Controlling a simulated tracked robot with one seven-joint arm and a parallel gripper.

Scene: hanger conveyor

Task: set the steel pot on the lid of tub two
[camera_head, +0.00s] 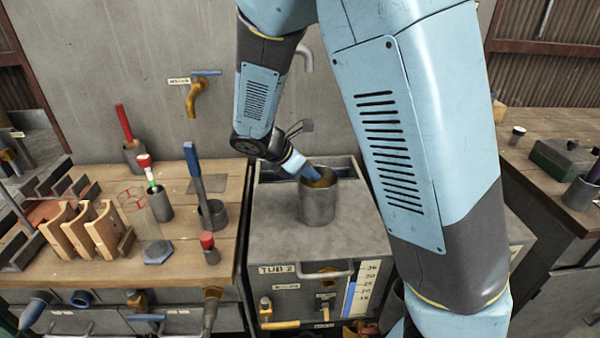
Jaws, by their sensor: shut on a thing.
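The steel pot (317,206) is a grey upright cylinder, seen over the lid (275,222) of tub two. My gripper (318,177) reaches down from the upper left into the pot's mouth and is shut on the pot. Its fingertips are partly hidden by the pot's wall. The pot's base appears at the lid's surface, but I cannot tell whether it touches. Tub two (300,275) is a grey box labelled "TUB 2" on its front, with a handle and a level scale.
A wooden bench (105,268) on the left holds cups with coloured-handled tools and wooden arched pieces (85,228). A yellow tap (195,98) is on the wall behind. A green box (563,160) stands on the right bench. My arm hides much of the right.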

